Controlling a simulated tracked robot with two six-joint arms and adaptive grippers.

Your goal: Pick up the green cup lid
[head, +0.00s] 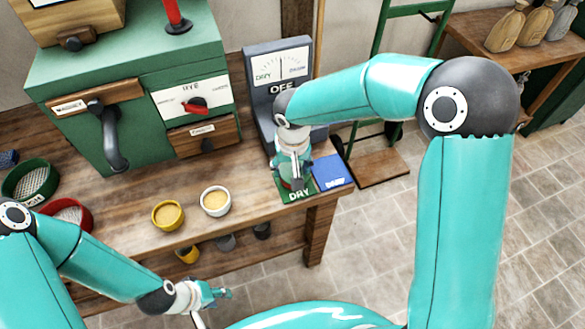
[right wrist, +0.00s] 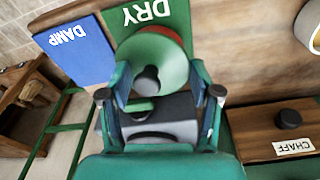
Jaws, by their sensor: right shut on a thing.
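My right gripper (head: 292,184) is low over the green DRY pad (head: 303,194), at the table's front right corner. In the right wrist view its fingers (right wrist: 160,80) are on both sides of a pale green round lid (right wrist: 165,52) with a dark knob, and are shut on it. A red edge (right wrist: 165,30) shows just beyond the lid, over the DRY pad; I cannot tell whether the lid is apart from what is under it. In the head view the gripper mostly hides the lid. My left gripper (head: 217,294) is in front of the table, away from the objects; its finger opening is unclear.
The blue DAMP pad (head: 332,172) lies beside the DRY pad. A grey meter (head: 278,62) reading OFF stands close behind. A yellow cup (head: 168,215), a white cup (head: 215,201) and round sieves (head: 30,181) are to the left. A green machine (head: 130,75) fills the back left.

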